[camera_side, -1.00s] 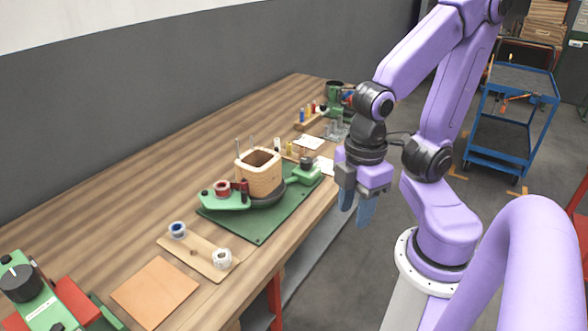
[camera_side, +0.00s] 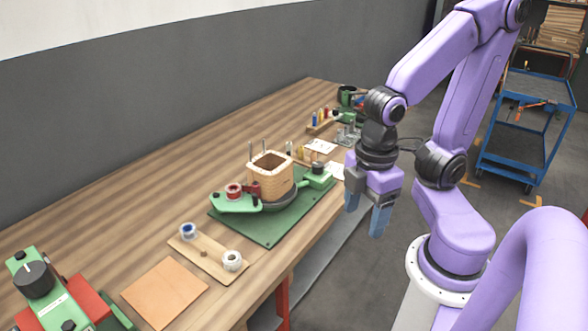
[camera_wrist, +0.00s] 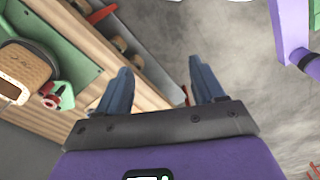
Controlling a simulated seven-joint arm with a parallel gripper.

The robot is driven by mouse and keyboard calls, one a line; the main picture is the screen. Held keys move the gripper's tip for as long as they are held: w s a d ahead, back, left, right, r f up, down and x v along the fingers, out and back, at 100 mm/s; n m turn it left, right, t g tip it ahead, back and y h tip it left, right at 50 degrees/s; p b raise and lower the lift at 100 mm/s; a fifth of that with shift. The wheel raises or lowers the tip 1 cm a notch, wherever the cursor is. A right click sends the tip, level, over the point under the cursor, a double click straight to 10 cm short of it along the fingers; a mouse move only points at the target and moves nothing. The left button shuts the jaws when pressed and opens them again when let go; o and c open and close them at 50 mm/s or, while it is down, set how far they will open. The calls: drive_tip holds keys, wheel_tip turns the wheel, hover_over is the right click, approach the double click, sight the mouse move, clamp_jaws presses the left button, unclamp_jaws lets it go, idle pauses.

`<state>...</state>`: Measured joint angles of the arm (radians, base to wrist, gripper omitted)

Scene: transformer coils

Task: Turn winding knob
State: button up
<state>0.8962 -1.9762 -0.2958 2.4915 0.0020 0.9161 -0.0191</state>
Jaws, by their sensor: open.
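A winder on a green baseplate (camera_side: 268,232) holds a square wooden coil former (camera_side: 270,181). A small black knob (camera_side: 318,167) tops the green block at its right end. A larger black knob (camera_side: 34,280) sits on a green and red machine at the front left. I cannot tell which is the winding knob. My gripper (camera_side: 367,218) hangs fingers down, right of the winder and beyond the bench edge, touching nothing. In the wrist view, its blue fingers (camera_wrist: 160,75) are apart and empty. The coil former also shows there at the left (camera_wrist: 22,64).
A wooden board with two spools (camera_side: 208,254) and a tan square sheet (camera_side: 165,292) lie in front of the winder. Small coloured items (camera_side: 320,120) stand at the bench's far end. A blue cart (camera_side: 520,150) stands behind my arm.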

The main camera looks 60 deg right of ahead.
drive_tip(key=w+d+r, duration=0.1)
drive_tip(key=w+r, duration=0.1)
drive_tip(key=w, duration=1)
hover_over(317, 164)
wheel_tip(317, 164, down, 2)
wheel_tip(317, 164, down, 17)
drive_tip(key=shift+s+a+r, duration=0.1)
drive_tip(key=shift+r, duration=0.05)
drive_tip(key=c, duration=1.1)
